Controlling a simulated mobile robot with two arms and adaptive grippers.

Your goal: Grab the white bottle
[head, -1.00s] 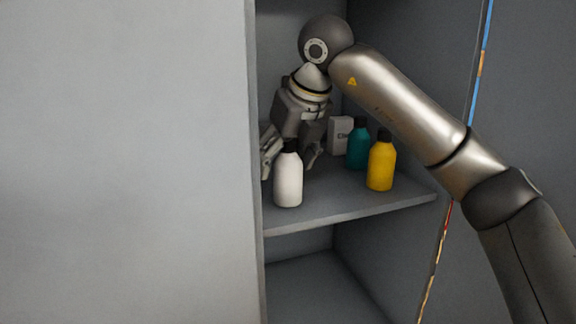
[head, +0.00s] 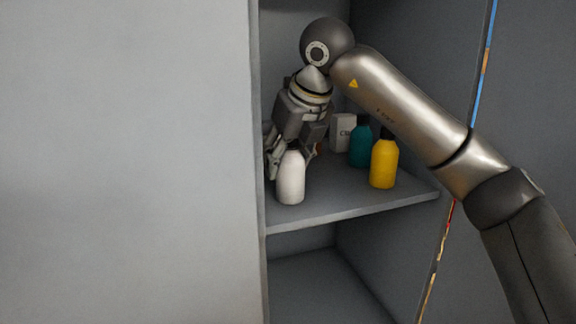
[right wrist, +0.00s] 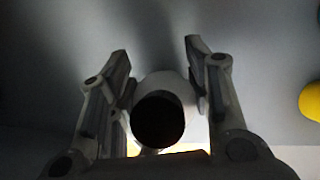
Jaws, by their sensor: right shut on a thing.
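The white bottle (head: 291,179) with a dark cap stands on the cabinet shelf, near its left side, in the head view. My right gripper (head: 291,162) reaches down from above and behind, with its fingers on either side of the bottle's upper part, shut on it. In the right wrist view the bottle's dark round cap (right wrist: 158,120) and white shoulder show between the two fingers (right wrist: 155,85). In the head view the cap is partly hidden by the gripper. My left gripper is not in view.
A yellow bottle (head: 384,164) and a teal bottle (head: 360,146) stand to the right on the shelf (head: 345,208). A white box (head: 342,132) is behind. A grey panel (head: 125,160) closes the left side. The lower compartment looks empty.

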